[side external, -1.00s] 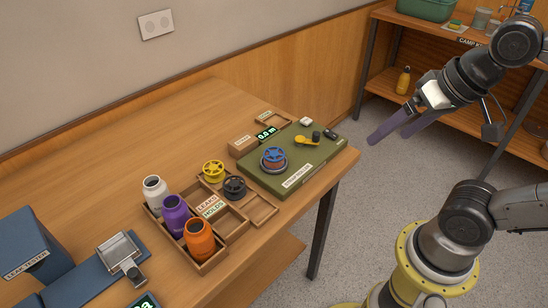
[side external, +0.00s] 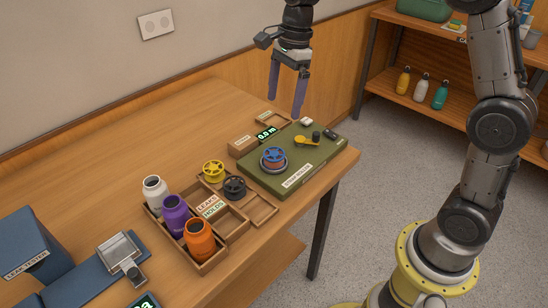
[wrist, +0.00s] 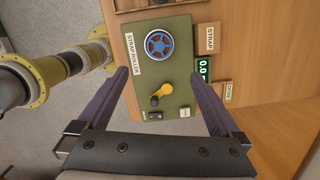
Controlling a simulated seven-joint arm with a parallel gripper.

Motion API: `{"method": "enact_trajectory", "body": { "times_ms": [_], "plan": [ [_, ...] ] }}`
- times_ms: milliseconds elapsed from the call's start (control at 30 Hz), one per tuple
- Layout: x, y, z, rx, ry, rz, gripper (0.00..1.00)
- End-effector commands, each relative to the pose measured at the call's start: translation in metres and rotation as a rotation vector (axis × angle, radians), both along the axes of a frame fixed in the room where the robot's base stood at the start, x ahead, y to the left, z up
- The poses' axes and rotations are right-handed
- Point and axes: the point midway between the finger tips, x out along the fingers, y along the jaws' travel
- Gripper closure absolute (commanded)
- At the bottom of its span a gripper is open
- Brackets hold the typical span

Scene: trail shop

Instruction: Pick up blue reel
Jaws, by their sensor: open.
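The blue reel (side external: 274,154) sits on a round holder on the green board (side external: 287,184) at the right end of the table. It shows a spoked blue top and a reddish band below. In the wrist view the blue reel (wrist: 159,45) is near the top centre, beyond my fingertips. My gripper (side external: 286,98) is open and empty, pointing down above the back of the board, higher than the reel and apart from it. In the wrist view my gripper's two purple fingers (wrist: 157,72) are spread wide on either side of the board.
A yellow-handled crank (side external: 304,140) and a small display (side external: 266,134) stand near the reel. A yellow reel (side external: 213,170) and a black reel (side external: 234,187) sit in wooden trays. White, purple (side external: 176,215) and orange bottles stand in a tray. The table's back left is clear.

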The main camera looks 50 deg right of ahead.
Motion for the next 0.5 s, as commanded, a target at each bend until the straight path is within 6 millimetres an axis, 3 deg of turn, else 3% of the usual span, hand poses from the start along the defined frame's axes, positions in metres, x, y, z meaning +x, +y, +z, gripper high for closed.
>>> {"method": "enact_trajectory", "body": {
  "times_ms": [500],
  "plan": [
    [0.002, 0.011, -0.08, 0.001, 0.011, 0.001, 0.0]
  ]
}}
